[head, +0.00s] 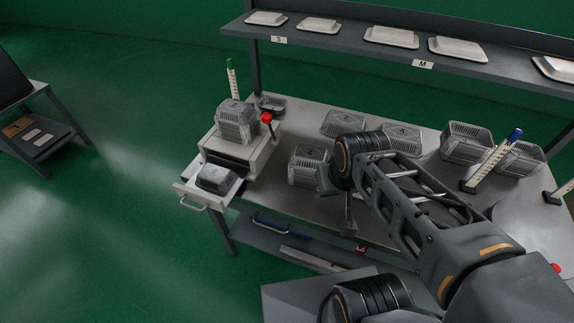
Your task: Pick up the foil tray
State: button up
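Several silver foil trays are in view, and which one the task means cannot be told. One foil tray (216,178) sits in the pulled-out drawer (228,192) of a pale machine (245,150) at the table's left end. A stack of foil trays (236,122) stands on top of that machine. A small foil tray (271,103) lies behind it. Another stack (307,166) stands just left of my wrist, partly covered by it. My gripper (348,222) seems to point down near the table's front edge, apart from the drawer. Its fingers are too small and dark to read.
More tray stacks stand at the back (345,122) and right (466,142) of the table (250,205). Upright marked posts (498,158) stand on the table. A shelf (330,37) with pale lids hangs above.

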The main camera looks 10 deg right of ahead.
aim_at(218, 178)
jog(key=u, duration=0.45)
jog(key=k, duration=0.5)
jog(key=u, duration=1.75)
jog(key=i, duration=1.8)
jog(key=z, duration=1.05)
jog(key=i, duration=0.3)
jog(key=z, duration=0.35)
